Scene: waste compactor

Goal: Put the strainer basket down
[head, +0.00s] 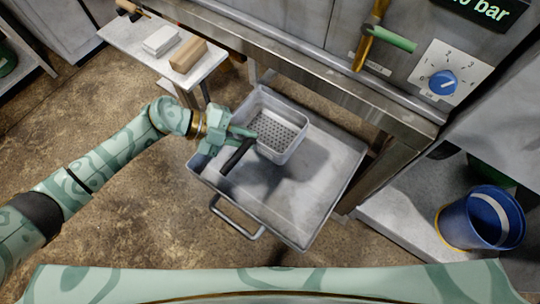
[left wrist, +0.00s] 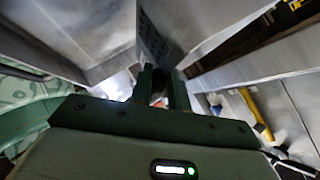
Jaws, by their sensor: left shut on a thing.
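The strainer basket (head: 285,112) is a grey box with a perforated bottom and a dark handle (head: 237,157) on its near-left side. In the head view it is over the metal tray (head: 318,205); I cannot tell whether it touches it. My left gripper (head: 243,138) is shut on the basket's handle. My right gripper is not in view.
A small side table (head: 140,42) with a white block (head: 161,41) and a brown block (head: 188,54) stands at the upper left. The compactor's metal edge (head: 300,70) runs behind the basket. A blue bucket (head: 480,218) stands at the right. The tray's near part is clear.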

